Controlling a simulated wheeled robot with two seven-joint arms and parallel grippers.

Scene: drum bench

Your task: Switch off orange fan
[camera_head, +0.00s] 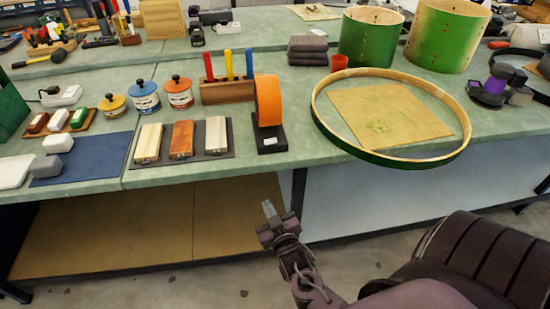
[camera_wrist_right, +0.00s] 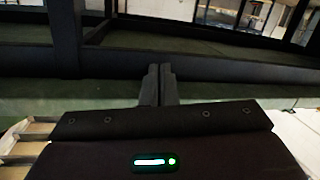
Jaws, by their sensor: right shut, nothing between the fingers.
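The orange fan (camera_head: 268,100) stands upright near the front edge of the green bench, seen nearly edge-on. Its dark base (camera_head: 270,140) carries a small white patch; I cannot tell whether that is the switch. My right gripper (camera_head: 268,208) is below and in front of the bench edge, under the fan and apart from it. Its fingers are shut and empty; they also show together in the right wrist view (camera_wrist_right: 159,78). The fan cannot be made out in the right wrist view. My left gripper is not in view.
Left of the fan, wooden blocks lie on a dark mat (camera_head: 222,152), with a tool holder (camera_head: 228,92) behind. Right of it lies a large drum hoop (camera_head: 462,140) over a tan sheet. The bench's front edge (camera_head: 240,172) is above my right gripper.

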